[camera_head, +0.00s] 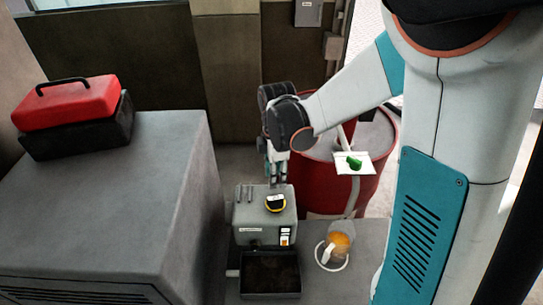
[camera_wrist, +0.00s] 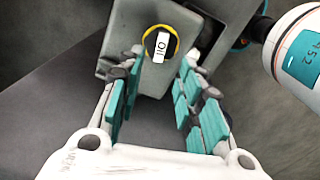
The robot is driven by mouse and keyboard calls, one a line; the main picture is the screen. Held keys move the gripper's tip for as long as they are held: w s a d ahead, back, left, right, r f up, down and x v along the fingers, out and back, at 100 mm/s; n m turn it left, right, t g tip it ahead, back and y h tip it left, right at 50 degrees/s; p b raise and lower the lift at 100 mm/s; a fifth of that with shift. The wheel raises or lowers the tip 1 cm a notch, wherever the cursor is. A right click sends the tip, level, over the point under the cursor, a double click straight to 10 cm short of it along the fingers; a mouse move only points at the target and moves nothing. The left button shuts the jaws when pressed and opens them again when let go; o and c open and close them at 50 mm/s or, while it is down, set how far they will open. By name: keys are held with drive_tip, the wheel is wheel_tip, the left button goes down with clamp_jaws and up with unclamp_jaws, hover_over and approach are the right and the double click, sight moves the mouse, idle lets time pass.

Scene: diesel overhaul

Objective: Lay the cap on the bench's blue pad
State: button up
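The cap (camera_head: 275,203) is black with a yellow ring and sits on top of a grey machine (camera_head: 262,224). In the wrist view the cap (camera_wrist: 160,44) shows a white label reading OIL. My gripper (camera_head: 277,178) is above the machine, just behind the cap in the head view. In the wrist view my gripper (camera_wrist: 161,62) is open, with its teal-padded fingers apart on either side below the cap. Nothing is held between them. No blue pad is visible in either view, and I cannot tell which surface is the bench.
A black tray (camera_head: 270,290) lies in front of the machine. A jug with orange liquid (camera_head: 339,243) stands to its right. A red drum (camera_head: 329,193) stands behind, with a green item (camera_head: 354,163) on a white plate. A red toolbox (camera_head: 70,102) sits on the large grey cabinet (camera_head: 150,190).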

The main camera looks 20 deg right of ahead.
sight(275, 198)
drive_tip(key=shift+s+f, duration=0.1)
drive_tip(key=shift+f, duration=0.5)
wheel_tip(275, 198, down, 8)
drive_tip(key=b, duration=0.7)
drive_tip(key=shift+f, duration=0.1)
clamp_jaws()
